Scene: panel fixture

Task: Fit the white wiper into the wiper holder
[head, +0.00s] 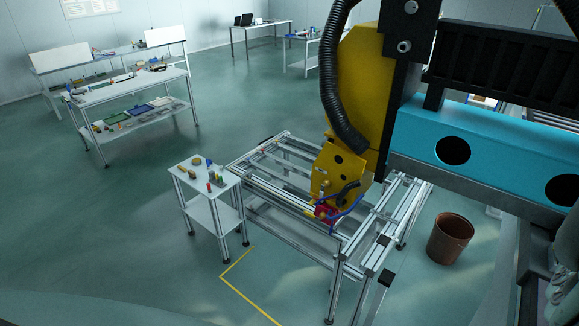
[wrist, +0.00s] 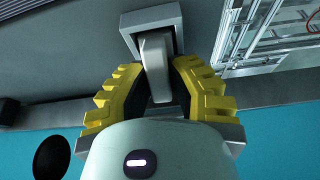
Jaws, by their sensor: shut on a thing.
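In the wrist view my gripper (wrist: 159,88) has its yellow toothed fingers closed on the sides of the pale wiper (wrist: 156,58). The wiper points away from my palm. Its far end overlaps the dark opening of a grey square frame, which looks like the wiper holder (wrist: 131,22). I cannot tell whether the wiper tip is inside the opening or only in front of it. The part of the wiper near my palm is hidden by the fingers and palm. I cannot make out the wiper, the holder or my gripper in the head view.
An aluminium-profile frame table (head: 268,190) stands in the middle of the head view. A small side table (head: 193,181) with small parts is left of it. A brown bin (head: 450,237) stands at right. Open green floor (head: 130,220) lies at left.

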